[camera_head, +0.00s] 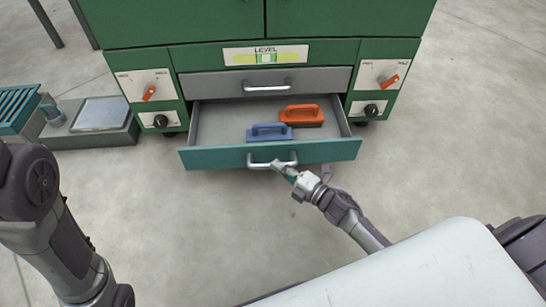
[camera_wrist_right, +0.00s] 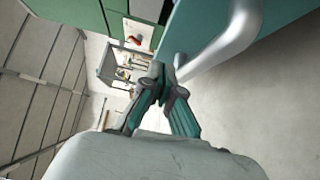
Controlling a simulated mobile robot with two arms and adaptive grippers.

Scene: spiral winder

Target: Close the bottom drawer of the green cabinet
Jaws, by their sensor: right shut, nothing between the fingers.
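The green cabinet (camera_head: 315,52) stands at the top of the head view. Its bottom drawer (camera_head: 210,159) is pulled out, with a teal front and a silver bar handle (camera_head: 272,163). A blue brush-like block (camera_head: 269,132) and an orange one (camera_head: 302,115) lie inside it. My right gripper (camera_head: 280,168) is shut and empty, right at the drawer handle; in the wrist view the gripper (camera_wrist_right: 160,75) is beside the handle (camera_wrist_right: 232,38) and the teal drawer front (camera_wrist_right: 275,18). I cannot tell if it touches. My left arm is at the left, its gripper out of view.
A closed grey drawer (camera_head: 215,84) sits above the open one. Panels with orange switches (camera_head: 149,93) and black knobs flank the drawers. A low grey unit with a flat plate (camera_head: 100,114) stands at the left. The floor before the drawer is clear.

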